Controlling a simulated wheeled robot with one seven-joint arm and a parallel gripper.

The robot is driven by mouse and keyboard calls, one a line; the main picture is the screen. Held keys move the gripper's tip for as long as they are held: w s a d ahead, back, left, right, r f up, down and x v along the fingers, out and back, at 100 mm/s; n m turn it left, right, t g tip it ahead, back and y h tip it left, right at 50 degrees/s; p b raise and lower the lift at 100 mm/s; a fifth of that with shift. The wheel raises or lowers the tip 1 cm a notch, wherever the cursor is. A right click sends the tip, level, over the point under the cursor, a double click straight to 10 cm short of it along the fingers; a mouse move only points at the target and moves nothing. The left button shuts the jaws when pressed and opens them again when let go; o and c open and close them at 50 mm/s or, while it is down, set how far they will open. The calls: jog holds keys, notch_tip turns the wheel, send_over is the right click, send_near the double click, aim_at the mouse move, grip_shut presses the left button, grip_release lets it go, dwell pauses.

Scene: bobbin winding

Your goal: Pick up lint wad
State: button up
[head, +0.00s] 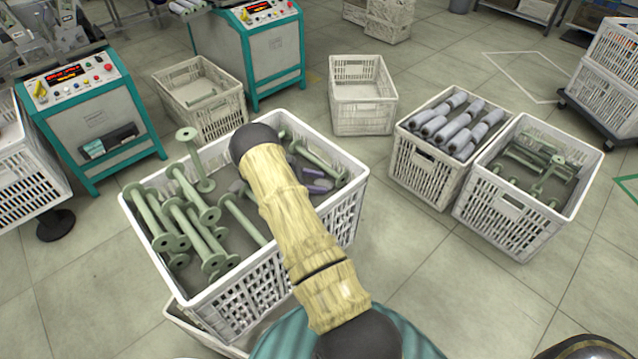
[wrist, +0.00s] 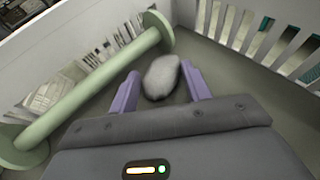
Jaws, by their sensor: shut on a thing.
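The lint wad (wrist: 161,77) is a small pale grey fuzzy lump in the wrist view. It sits between the two purple fingers of my gripper (wrist: 160,90), which is shut on it. In the head view my arm covers part of the white crate (head: 277,284), and I cannot make out the wad there. The wrist view shows the crate's slatted walls and grey floor around the fingers. A pale green bobbin (wrist: 95,85) lies at a slant just left of the wad, apart from the fingers.
Several green bobbins (head: 190,225) fill the crate's left part. To the right stand a crate of grey wound bobbins (head: 425,178) and a crate of green bobbins (head: 515,215). An empty-looking crate (head: 362,105) stands behind. Teal machines (head: 95,120) stand at the back left.

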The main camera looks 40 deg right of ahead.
aim_at(316, 183)
notch_tip(316, 183, up, 18)
jog(key=shift+f+p, duration=0.1)
jog(key=shift+p, duration=0.65)
